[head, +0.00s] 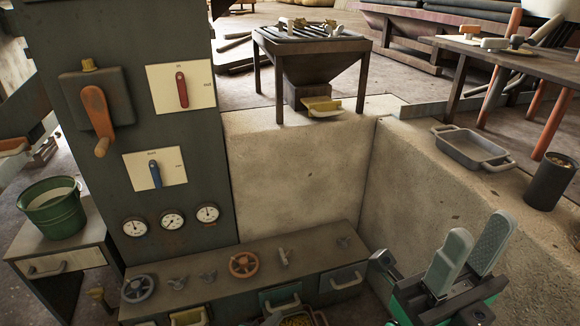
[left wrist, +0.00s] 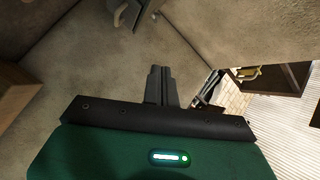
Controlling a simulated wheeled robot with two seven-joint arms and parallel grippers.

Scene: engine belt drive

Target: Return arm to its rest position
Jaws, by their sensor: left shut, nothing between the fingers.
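My left gripper (head: 382,262) is at the lower right of the head view, over the concrete pit. Its dark fingers are closed together with nothing between them, as the left wrist view shows (left wrist: 160,84). Its green body fills the bottom of that view. My right gripper (head: 468,257) is just right of the left one in the head view, with two broad grey fingers pointing up and a gap between them. It looks empty. The two grippers overlap in the picture; I cannot tell whether they touch. Most of both arms is out of view.
A low bench (head: 205,277) with handwheels and drawers runs along the pit. A control panel (head: 120,190) with levers and gauges stands left. A hopper table (head: 312,60) stands behind. A grey tray (head: 470,148) and dark canister (head: 551,182) are on the right ledge. The pit's middle looks clear.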

